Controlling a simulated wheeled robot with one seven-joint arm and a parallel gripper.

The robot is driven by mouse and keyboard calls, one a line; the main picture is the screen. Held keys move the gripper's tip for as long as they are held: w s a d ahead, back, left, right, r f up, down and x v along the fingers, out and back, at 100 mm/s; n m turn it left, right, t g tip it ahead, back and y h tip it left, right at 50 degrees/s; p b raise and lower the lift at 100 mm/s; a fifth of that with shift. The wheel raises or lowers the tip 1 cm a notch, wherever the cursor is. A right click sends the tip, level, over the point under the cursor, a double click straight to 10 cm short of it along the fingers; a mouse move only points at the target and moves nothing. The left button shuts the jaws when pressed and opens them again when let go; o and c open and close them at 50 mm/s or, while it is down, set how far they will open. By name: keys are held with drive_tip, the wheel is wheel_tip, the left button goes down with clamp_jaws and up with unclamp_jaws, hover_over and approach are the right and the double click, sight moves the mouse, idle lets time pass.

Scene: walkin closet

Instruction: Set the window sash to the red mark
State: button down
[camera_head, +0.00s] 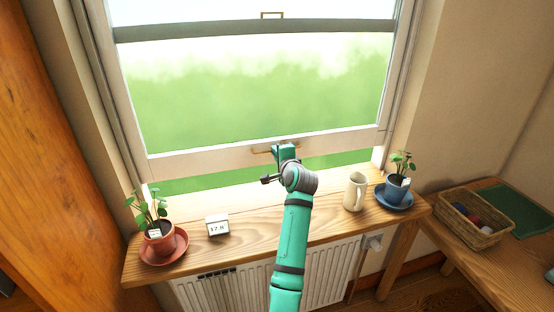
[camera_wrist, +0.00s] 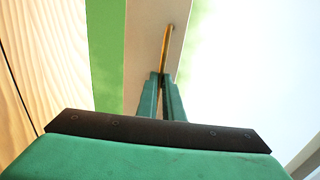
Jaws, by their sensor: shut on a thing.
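The window sash (camera_head: 200,160) is raised a little, with a green gap showing between its bottom rail and the wooden sill. A thin brass handle (camera_head: 261,152) sits on the bottom rail, and it also shows in the wrist view (camera_wrist: 166,48). My gripper (camera_head: 285,150) is at the middle of the rail. In the wrist view my gripper (camera_wrist: 161,80) has its two green fingers closed around the brass handle. I cannot make out the red mark in either view.
On the sill (camera_head: 260,230) stand a potted plant on a terracotta saucer (camera_head: 178,247), a small display reading 17.8 (camera_head: 217,226), a cream mug (camera_head: 354,192) and a blue-potted plant (camera_head: 397,187). A basket (camera_head: 470,235) sits on a bench at right.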

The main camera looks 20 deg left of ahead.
drive_tip(key=shift+r, duration=0.1)
drive_tip(key=c, duration=1.9)
unclamp_jaws()
drive_tip(key=v, duration=1)
drive_tip(key=shift+s+d, duration=0.25)
